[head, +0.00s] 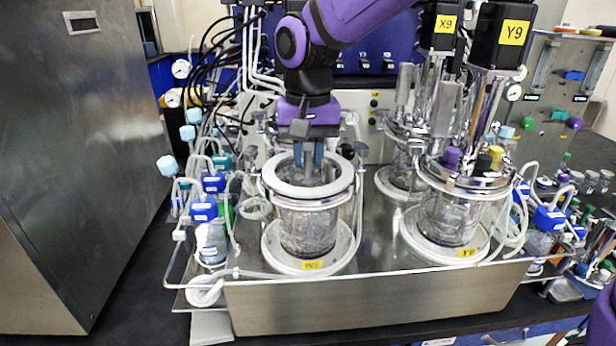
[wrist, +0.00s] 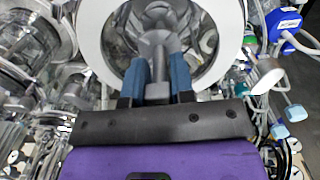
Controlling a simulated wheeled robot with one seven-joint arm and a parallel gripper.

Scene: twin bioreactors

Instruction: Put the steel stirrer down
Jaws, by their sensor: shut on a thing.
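My gripper (head: 308,168) points down over the open mouth of the front left glass vessel (head: 308,228), which has a wide white rim (head: 278,186). Its blue fingers are shut on the grey steel stirrer (wrist: 158,48); my gripper also shows in the wrist view (wrist: 157,75). In the wrist view the stirrer lies within the ring of the white rim (wrist: 92,30). In the head view the fingers hide most of the stirrer. I cannot tell how deep it reaches or whether it touches the vessel.
A closed vessel labelled Y9 (head: 448,215) with a tall black motor (head: 500,38) stands to the right on the same steel tray (head: 380,298). Tubes and blue-capped bottles (head: 204,210) crowd the left side. A steel cabinet (head: 70,150) stands at far left.

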